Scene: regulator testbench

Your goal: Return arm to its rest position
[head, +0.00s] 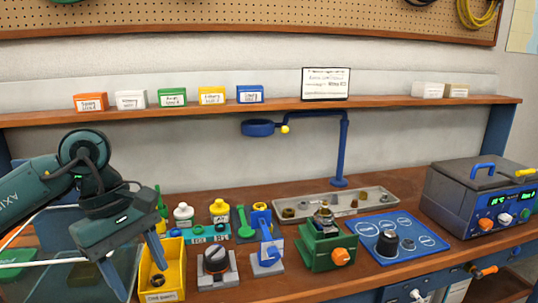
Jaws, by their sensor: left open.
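My left arm (85,165) comes in from the left, dark green and black, bent over the left end of the bench. My left gripper (136,268) points down with its two blue-grey fingers apart and nothing visible between them. It is just left of the yellow bin (163,283), with one finger overlapping the bin's upper edge in the picture; I cannot tell whether they touch. My right gripper is not in view.
A black-knobbed fixture (216,262), a blue-handled fixture (266,250) and a green vise (327,252) line the bench front. Behind are small bottles (183,215) and a grey tray (375,200). A blue mat (370,228) and a grey instrument box (462,200) are right.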

